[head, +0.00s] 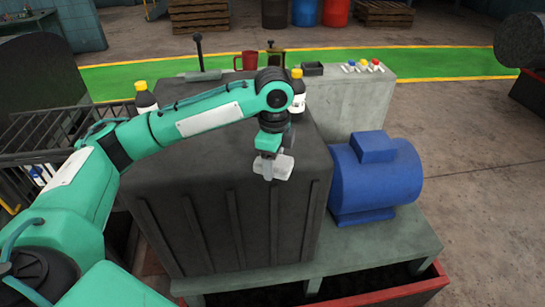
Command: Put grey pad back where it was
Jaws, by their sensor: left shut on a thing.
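My left gripper (268,158) hangs from the teal arm, pointing down over the front right part of the dark housing top. It is shut on a light grey piece, which looks like the grey pad (284,167). The pad seems held just above the housing top near its right edge; I cannot tell whether it touches. The jaws partly hide it. My right gripper is not in view.
The dark ribbed housing (215,195) has a blue motor (390,180) to its right. Yellow-capped bottles stand behind the arm, one left (146,100) and one right (298,88).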

